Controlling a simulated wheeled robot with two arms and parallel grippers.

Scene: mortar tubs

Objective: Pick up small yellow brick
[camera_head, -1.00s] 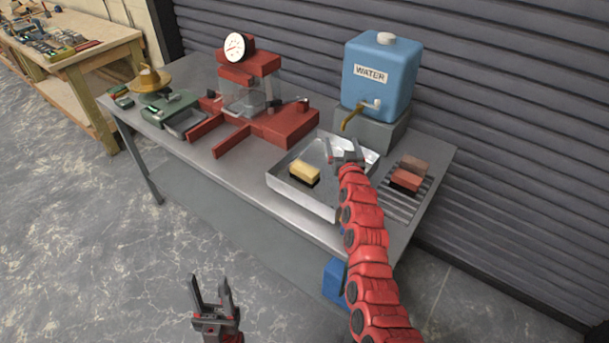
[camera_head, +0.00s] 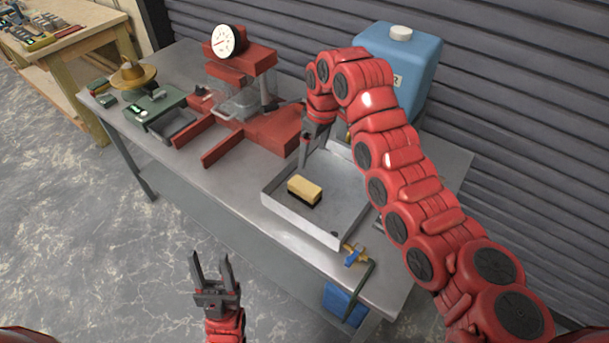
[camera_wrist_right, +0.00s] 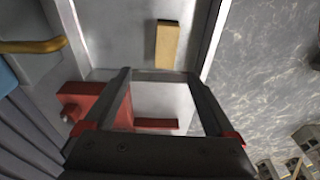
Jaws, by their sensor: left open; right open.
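The small yellow brick (camera_head: 306,186), dark along its lower side, lies in the shallow metal tray (camera_head: 290,218) on the workbench. In the right wrist view the brick (camera_wrist_right: 167,44) shows beyond the fingertips, apart from them. My right gripper (camera_head: 304,162) is open and points down at the tray's back left edge, behind the brick; part of it is hidden by its own arm. Its two fingers (camera_wrist_right: 160,76) stand apart with nothing between them in the wrist view. My left gripper (camera_head: 212,262) is open and empty, in front of the bench above the floor.
A red press with a dial (camera_head: 224,41) stands left of the tray. A blue water tank (camera_head: 425,55) is behind, partly hidden by my right arm. A brass and blue valve (camera_head: 355,256) is at the bench's front edge. Green equipment (camera_head: 150,108) sits at the left.

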